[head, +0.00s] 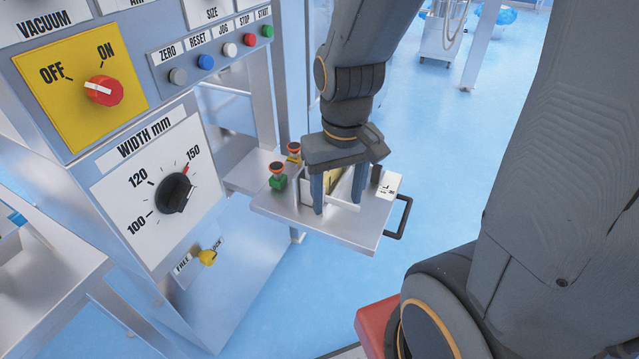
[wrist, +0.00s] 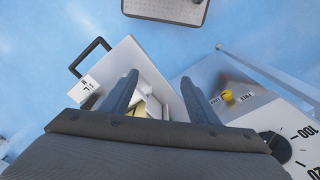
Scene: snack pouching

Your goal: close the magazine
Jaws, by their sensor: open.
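The magazine (head: 345,230) is a flat metal tray that stands out from the front of the machine, with a black handle (head: 400,217) at its outer right end and a small white label (head: 387,186). In the wrist view the magazine (wrist: 128,55) lies below my gripper, with its handle (wrist: 88,57) at upper left. My gripper (head: 337,203) is over the tray, fingers pointing down, open. In the wrist view a cream and yellow item (wrist: 152,106) shows on the tray near the gripper (wrist: 158,80); the fingers partly hide it. I cannot tell whether the fingertips touch anything.
The floor beyond the handle is clear.

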